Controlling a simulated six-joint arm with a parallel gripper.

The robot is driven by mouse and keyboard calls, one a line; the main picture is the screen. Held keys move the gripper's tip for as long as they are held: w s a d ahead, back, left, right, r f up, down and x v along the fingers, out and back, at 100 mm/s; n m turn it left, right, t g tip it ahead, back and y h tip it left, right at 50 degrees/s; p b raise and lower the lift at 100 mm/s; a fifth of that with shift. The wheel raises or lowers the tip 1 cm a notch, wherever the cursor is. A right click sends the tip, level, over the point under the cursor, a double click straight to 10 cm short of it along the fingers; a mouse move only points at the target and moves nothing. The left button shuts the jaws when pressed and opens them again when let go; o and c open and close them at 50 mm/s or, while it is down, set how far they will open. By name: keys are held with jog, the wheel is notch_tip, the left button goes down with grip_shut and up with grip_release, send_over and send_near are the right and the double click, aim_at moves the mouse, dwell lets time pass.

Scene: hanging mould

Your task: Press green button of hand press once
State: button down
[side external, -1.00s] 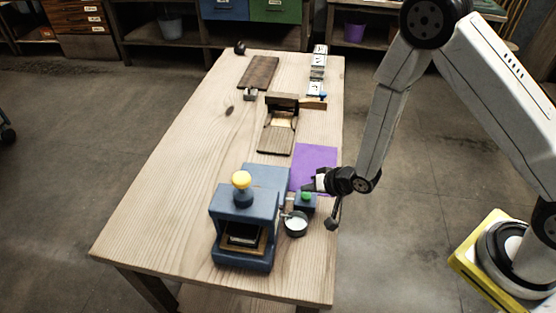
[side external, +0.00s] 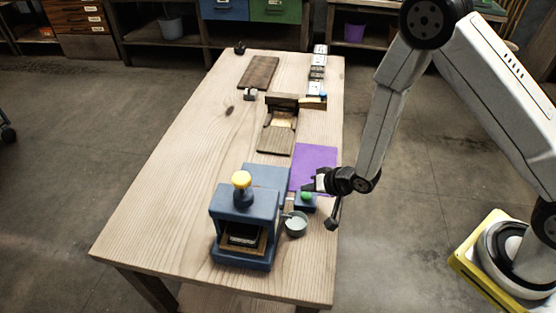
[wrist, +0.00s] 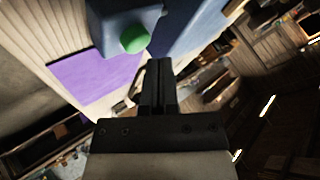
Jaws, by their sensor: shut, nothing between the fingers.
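The hand press (side external: 244,222) is a blue block frame with a yellow knob (side external: 241,180) on top, standing at the near end of the table. A small blue box beside it carries the green button (side external: 306,196). The button also shows in the wrist view (wrist: 134,38), just beyond my fingertips. My gripper (side external: 306,187) is shut and empty, its fingertips close above the button in the side view. In the wrist view the closed fingers (wrist: 158,68) point toward the button's right side. I cannot tell whether they touch it.
A small round bowl (side external: 296,223) stands right of the press, near the button box. A purple sheet (side external: 314,165) lies behind the box. A wooden fixture (side external: 277,135), a brown board (side external: 258,72) and a row of small blocks (side external: 318,70) lie farther back. The table's left side is clear.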

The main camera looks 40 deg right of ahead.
aim_at(309, 197)
jog(key=shift+f, duration=0.95)
dwell(1.6)
jog(key=shift+r, duration=0.95)
jog(key=shift+r, duration=0.15)
jog(key=shift+r, duration=2.35)
jog(key=shift+d+r, duration=0.1)
